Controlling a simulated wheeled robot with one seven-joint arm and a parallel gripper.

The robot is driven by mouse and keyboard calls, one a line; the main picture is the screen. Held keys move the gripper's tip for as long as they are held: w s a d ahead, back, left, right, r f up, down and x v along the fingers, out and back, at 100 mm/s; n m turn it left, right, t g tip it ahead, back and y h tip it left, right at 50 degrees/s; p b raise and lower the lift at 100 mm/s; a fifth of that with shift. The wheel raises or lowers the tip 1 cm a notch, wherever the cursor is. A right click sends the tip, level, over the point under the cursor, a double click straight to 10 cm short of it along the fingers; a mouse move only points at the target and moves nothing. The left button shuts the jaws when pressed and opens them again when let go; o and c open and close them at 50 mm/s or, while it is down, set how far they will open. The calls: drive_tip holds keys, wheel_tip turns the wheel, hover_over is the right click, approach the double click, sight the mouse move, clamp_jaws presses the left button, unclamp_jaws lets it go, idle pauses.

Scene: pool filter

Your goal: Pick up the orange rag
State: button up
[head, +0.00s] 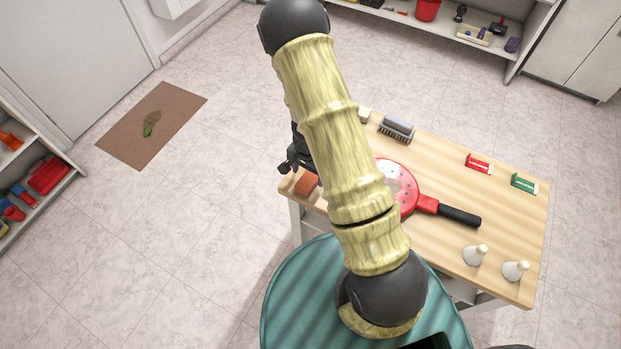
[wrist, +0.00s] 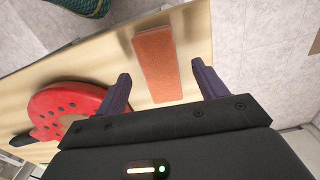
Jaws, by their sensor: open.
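The orange rag (wrist: 157,64) is a flat, folded strip on the wooden table, close to the table's edge. In the head view the orange rag (head: 307,183) shows at the table's left end, partly hidden by my arm. My gripper (wrist: 160,84) is open, with its two dark fingers on either side of the rag's near part as seen in the wrist view. Nothing is held. I cannot tell the height of the fingers above the table. In the head view my gripper (head: 293,160) is mostly hidden behind my arm, near the rag.
A red round pool filter tool (wrist: 65,108) with a black handle lies beside the rag. Shelves stand along the walls.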

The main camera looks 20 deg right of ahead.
sight(309, 179)
wheel_tip(309, 179, down, 4)
drive_tip(key=shift+w+d+r, duration=0.1)
drive_tip(key=shift+c, duration=0.2)
idle(0.3)
drive_tip(key=c, duration=1)
